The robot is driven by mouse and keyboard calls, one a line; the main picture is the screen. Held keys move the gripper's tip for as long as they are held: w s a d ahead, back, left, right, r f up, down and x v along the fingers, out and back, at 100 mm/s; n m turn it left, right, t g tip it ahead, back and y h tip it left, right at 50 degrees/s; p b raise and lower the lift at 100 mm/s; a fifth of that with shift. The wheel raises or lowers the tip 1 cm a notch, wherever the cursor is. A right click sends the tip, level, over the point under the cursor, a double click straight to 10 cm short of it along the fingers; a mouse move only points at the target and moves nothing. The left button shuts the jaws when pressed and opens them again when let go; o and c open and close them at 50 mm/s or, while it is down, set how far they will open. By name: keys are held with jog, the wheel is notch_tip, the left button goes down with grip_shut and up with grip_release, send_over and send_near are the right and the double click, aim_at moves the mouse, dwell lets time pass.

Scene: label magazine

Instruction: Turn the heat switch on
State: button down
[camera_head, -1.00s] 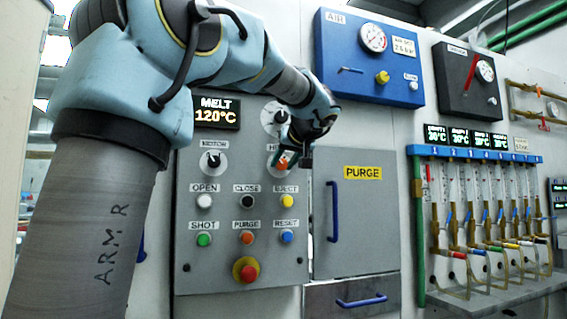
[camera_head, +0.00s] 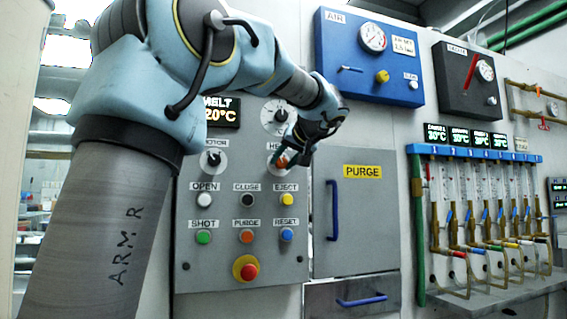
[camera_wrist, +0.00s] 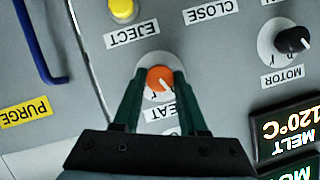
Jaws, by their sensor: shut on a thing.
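The heat switch (camera_wrist: 160,79) is an orange round knob with a white pointer line on a pale round plate. Its label is partly covered by my gripper, leaving "EAT" readable in the wrist view, which shows the panel upside down. My gripper (camera_wrist: 159,73) has its two dark green fingers on either side of the knob, shut on it. In the head view my gripper (camera_head: 288,160) reaches the panel's right side, and only a little orange of the knob shows. Which setting the pointer marks is not clear.
The black motor switch (camera_wrist: 292,40) is beside the heat switch. The yellow eject button (camera_head: 287,200) is just below it in the head view. The purge door's blue handle (camera_head: 333,210) sticks out to the right. A melt display (camera_head: 220,112) hangs above.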

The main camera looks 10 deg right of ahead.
jog(key=m+y, duration=0.1)
jog(key=m, duration=0.1)
jog(key=m+y+b, duration=0.1)
jog(key=m, duration=0.1)
jog(key=shift+d+f+y, duration=0.15)
jog(key=shift+d+y, duration=0.05)
jog(key=shift+y, duration=0.1)
jog(key=m+t+y+b, duration=0.1)
jog(key=m+y, duration=0.1)
jog(key=m, duration=0.2)
jog(key=shift+d+f+m, duration=0.1)
jog(key=shift+m, duration=0.2)
dwell(0.4)
jog(key=shift+c, duration=2.2)
grip_release()
jog(key=b+v, duration=0.1)
jog(key=v, duration=0.9)
jog(key=shift+s+f, duration=0.15)
jog(key=shift+s, duration=0.2)
jog(key=shift+d, duration=0.15)
